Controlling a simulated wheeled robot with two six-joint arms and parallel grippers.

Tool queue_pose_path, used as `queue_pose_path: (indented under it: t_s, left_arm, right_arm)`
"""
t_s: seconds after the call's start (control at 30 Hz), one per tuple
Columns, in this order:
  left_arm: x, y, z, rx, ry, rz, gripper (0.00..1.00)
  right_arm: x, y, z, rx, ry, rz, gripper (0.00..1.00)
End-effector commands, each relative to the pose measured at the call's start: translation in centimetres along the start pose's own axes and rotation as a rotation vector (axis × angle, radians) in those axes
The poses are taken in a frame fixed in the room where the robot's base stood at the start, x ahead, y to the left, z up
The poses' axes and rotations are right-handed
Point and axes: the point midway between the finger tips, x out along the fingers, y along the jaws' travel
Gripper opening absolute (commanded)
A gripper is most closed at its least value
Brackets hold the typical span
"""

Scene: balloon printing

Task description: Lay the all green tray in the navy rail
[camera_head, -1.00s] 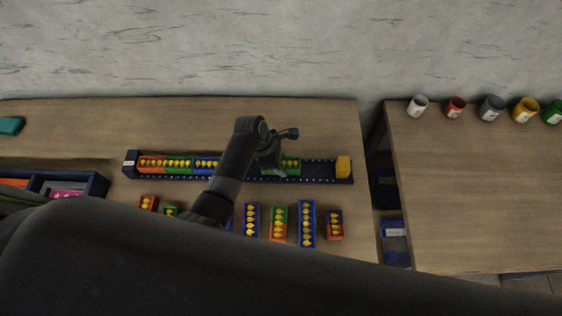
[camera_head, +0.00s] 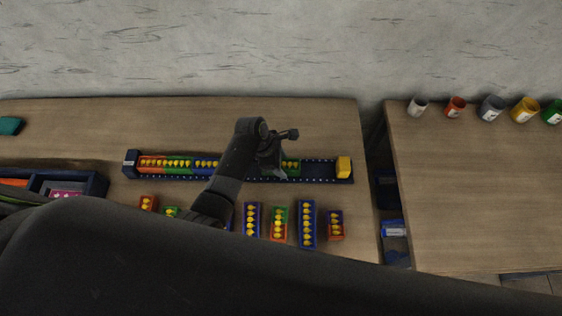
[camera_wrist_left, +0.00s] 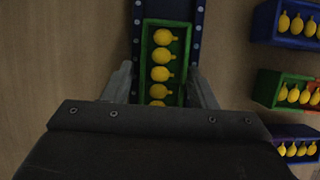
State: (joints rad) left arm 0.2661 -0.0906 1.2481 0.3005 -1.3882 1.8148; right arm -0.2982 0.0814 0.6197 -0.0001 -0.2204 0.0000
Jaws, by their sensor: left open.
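The all green tray (camera_head: 293,168) with its row of yellow balloons lies in the navy rail (camera_head: 321,171), right of the other trays there. In the left wrist view the green tray (camera_wrist_left: 162,62) sits lengthwise between the walls of the navy rail (camera_wrist_left: 196,35). My left gripper (camera_head: 281,173) is over this tray. In the left wrist view its fingers (camera_wrist_left: 162,88) are spread, one on each side of the tray and rail, with gaps visible. The tray's near end is hidden behind the gripper body. My right gripper is not in view.
A yellow block (camera_head: 343,167) stands at the rail's right end, with empty rail before it. Several loose trays, such as a blue one (camera_head: 307,224), stand in front of the rail. Paint cups (camera_head: 491,108) stand on the right table, across a gap. The table behind the rail is clear.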

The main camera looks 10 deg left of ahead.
Motion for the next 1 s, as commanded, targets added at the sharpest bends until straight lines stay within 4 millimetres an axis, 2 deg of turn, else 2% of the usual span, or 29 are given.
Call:
queue_pose_path:
  t_s: [0.03, 0.17, 0.4, 0.57, 1.0]
  left_arm:
    - [0.7, -0.9, -0.5, -0.009, 0.005, -0.027, 0.62]
    - [0.6, -1.0, -0.4, -0.009, 0.005, -0.028, 0.62]
    - [-1.0, -0.8, 0.0, -0.009, 0.004, -0.023, 0.62]
    - [-3.4, -0.5, 0.1, -0.005, 0.003, -0.015, 0.62]
    - [-10.9, -0.2, 0.2, -0.002, 0.003, -0.009, 0.62]
  right_arm:
    - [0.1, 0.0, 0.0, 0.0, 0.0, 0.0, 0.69]
    - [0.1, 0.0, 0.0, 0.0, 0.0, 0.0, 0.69]
    - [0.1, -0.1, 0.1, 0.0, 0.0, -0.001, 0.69]
    - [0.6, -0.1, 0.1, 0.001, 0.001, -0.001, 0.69]
    - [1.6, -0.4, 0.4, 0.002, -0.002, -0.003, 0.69]
